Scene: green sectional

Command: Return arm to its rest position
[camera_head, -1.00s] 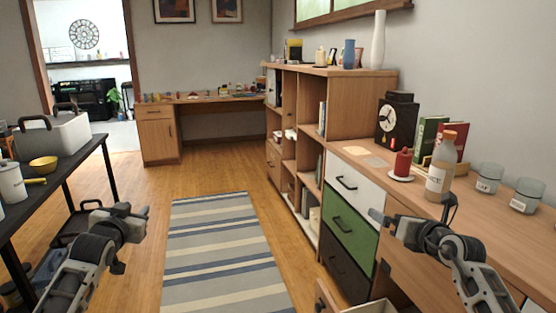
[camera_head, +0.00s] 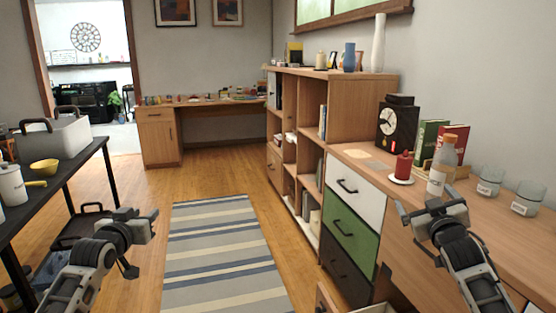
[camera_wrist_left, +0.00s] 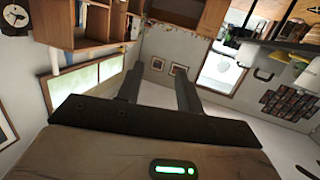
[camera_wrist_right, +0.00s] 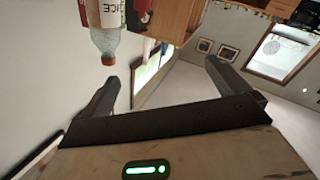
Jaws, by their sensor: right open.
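My left gripper (camera_head: 146,228) hangs in the air between the dark table and the striped rug. Its fingers stand apart with nothing between them in the left wrist view (camera_wrist_left: 158,86). My right gripper (camera_head: 428,196) is raised in front of the sideboard, below the bottle in the head view. Its fingers are wide apart and empty in the right wrist view (camera_wrist_right: 163,82). The orange-capped juice bottle (camera_head: 438,171) stands on the sideboard; it shows upside down outside the fingers in the right wrist view (camera_wrist_right: 104,28).
The wooden sideboard (camera_head: 480,196) at right holds a red candle (camera_head: 403,166), a black clock (camera_head: 396,128), books and glass jars (camera_head: 527,199). A low drawer (camera_head: 326,300) stands open. The dark table (camera_head: 60,180) at left holds a bin and yellow bowl. The striped rug (camera_head: 215,250) is clear.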

